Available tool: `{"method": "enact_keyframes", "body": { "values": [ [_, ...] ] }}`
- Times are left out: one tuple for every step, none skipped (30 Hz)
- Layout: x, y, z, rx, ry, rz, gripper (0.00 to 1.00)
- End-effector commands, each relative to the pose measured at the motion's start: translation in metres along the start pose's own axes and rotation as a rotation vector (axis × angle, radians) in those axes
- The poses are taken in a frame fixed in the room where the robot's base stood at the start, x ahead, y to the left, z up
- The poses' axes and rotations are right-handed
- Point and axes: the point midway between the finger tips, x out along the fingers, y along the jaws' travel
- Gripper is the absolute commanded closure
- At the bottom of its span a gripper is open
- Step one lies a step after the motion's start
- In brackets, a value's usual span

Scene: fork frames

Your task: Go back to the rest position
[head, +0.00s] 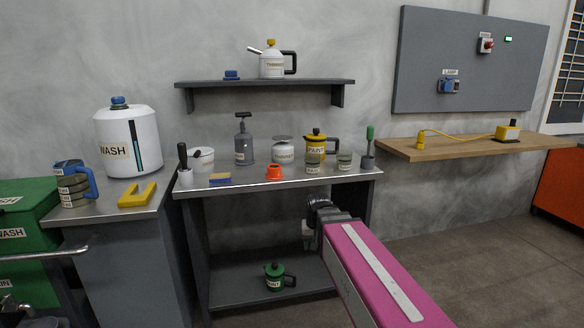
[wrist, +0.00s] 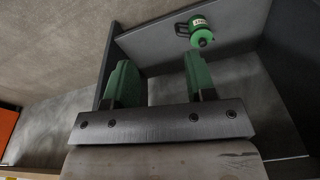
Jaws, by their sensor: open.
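My arm, with a pink link, reaches from the bottom right of the head view toward the front of the metal workbench (head: 340,178). My gripper shows in the wrist view (wrist: 155,82) with its two green fingers apart and nothing between them. In the head view the gripper's fingers are mostly hidden behind the arm and wrist. A green pot with a dark handle (head: 274,276) stands on the bench's lower shelf, left of my wrist. It also shows in the wrist view (wrist: 201,31), beyond the fingers and apart from them.
The bench top holds several items, including a yellow paint pot (head: 316,140), an orange piece (head: 274,172) and a grey bottle (head: 243,146). A wall shelf (head: 265,82) is above. A wooden shelf (head: 465,146) is at right. Floor at right is clear.

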Motion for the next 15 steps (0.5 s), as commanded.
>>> {"method": "enact_keyframes", "body": {
  "values": [
    [0.014, 0.015, 0.013, 0.008, -0.017, 0.006, 0.49],
    [0.022, 0.023, 0.019, 0.012, -0.026, 0.009, 0.49],
    [0.032, 0.033, 0.027, 0.016, -0.037, 0.013, 0.49],
    [0.039, 0.041, 0.033, 0.019, -0.045, 0.016, 0.49],
    [0.046, 0.048, 0.039, 0.022, -0.052, 0.018, 0.49],
    [0.055, 0.057, 0.048, 0.026, -0.063, 0.022, 0.49],
    [0.061, 0.064, 0.054, 0.029, -0.072, 0.024, 0.49],
    [0.068, 0.070, 0.061, 0.031, -0.080, 0.025, 0.49],
    [0.075, 0.078, 0.069, 0.035, -0.089, 0.028, 0.49],
    [0.080, 0.083, 0.075, 0.038, -0.095, 0.029, 0.49],
    [0.085, 0.088, 0.080, 0.040, -0.101, 0.030, 0.49],
    [0.090, 0.093, 0.086, 0.041, -0.109, 0.031, 0.49],
    [0.094, 0.097, 0.091, 0.043, -0.114, 0.032, 0.49],
    [0.097, 0.100, 0.094, 0.045, -0.118, 0.032, 0.49],
    [0.100, 0.104, 0.099, 0.046, -0.123, 0.033, 0.49]
  ]
}}
